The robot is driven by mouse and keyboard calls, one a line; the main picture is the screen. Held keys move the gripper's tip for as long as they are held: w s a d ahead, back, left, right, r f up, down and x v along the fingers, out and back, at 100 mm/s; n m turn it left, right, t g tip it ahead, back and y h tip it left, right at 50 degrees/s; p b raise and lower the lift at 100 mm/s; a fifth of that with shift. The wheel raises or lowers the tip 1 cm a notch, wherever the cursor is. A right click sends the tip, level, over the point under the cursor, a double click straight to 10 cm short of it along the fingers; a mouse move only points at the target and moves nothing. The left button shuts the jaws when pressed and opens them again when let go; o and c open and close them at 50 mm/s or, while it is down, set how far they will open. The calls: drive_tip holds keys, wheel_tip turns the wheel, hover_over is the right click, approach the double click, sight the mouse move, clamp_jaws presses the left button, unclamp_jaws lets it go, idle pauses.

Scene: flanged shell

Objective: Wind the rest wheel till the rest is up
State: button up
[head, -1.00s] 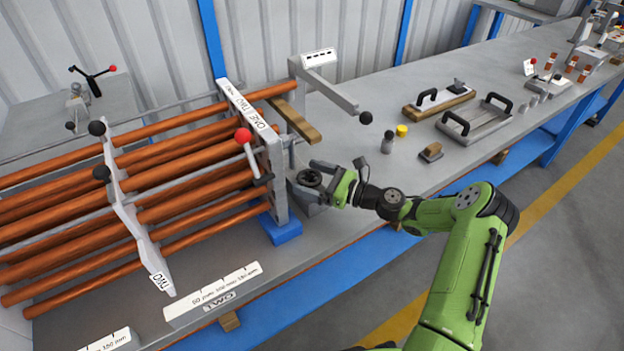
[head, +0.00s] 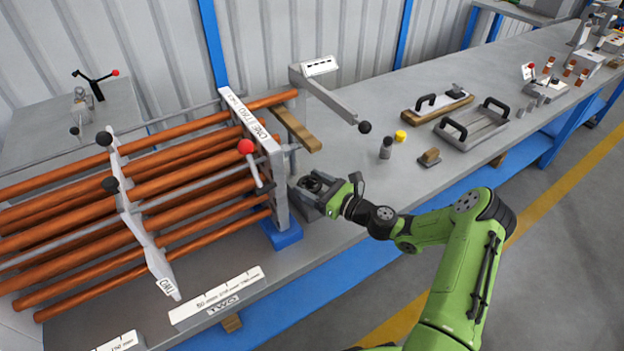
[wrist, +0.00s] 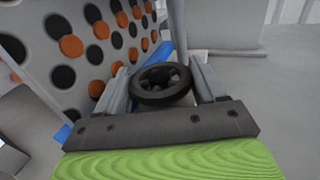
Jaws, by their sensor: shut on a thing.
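The rest wheel is a small black handwheel (wrist: 160,84) with an open rim, seen in the wrist view between my fingers. In the head view the wheel (head: 314,184) is small and partly covered by my gripper (head: 324,190). My gripper (wrist: 160,86) is shut on the wheel, with one grey finger on each side of its rim. The rest is probably the wooden bar (head: 297,130) beside the upright end plate (head: 262,150), above and behind the wheel; I cannot tell how it connects to the wheel.
Copper tubes (head: 130,200) run left from the end plate. A grey arm with a black knob (head: 364,127) reaches over the bench. Small blocks and handled plates (head: 478,124) lie to the right.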

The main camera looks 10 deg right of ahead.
drive_tip(key=m+t+h, duration=0.1)
drive_tip(key=h, duration=0.1)
drive_tip(key=m+t+h+p, duration=0.1)
drive_tip(key=m+h, duration=0.1)
drive_tip(key=shift+s+a+t+h, duration=0.1)
drive_tip(key=shift+a+t+h, duration=0.05)
drive_tip(key=shift+t+h, duration=0.15)
drive_tip(key=m+t+h, duration=0.1)
drive_tip(key=m+h, duration=0.1)
drive_tip(key=h, duration=0.1)
drive_tip(key=shift+f, duration=0.15)
drive_tip(key=shift+m+h, duration=0.9)
drive_tip(key=shift+h, duration=0.4)
drive_tip(key=o, duration=1)
drive_tip(key=shift+o, duration=0.2)
